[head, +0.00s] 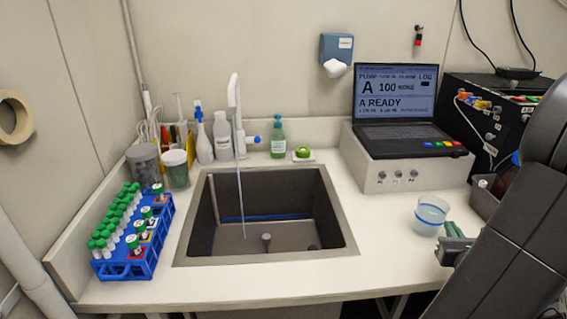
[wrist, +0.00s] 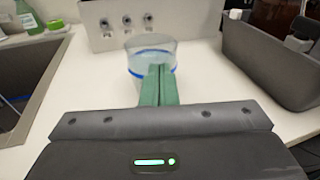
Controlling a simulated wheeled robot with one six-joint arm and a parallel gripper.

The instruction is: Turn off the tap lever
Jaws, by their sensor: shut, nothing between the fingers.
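The white tap (head: 235,105) stands behind the sink, and a thin stream of water runs from it into the basin. A short lever with a blue end (head: 257,139) sticks out to the right of the tap's base. My gripper (head: 456,231) is at the right of the counter, well away from the tap. Its green fingers (wrist: 158,86) are shut together with nothing between them. The tap and lever are out of the wrist view.
A clear cup with a blue band (head: 431,214) stands just beyond my fingers; it also shows in the wrist view (wrist: 150,52). The sink (head: 182,226) lies left. A green soap bottle (head: 278,142) stands right of the lever. A laptop (head: 396,105) sits on a white box.

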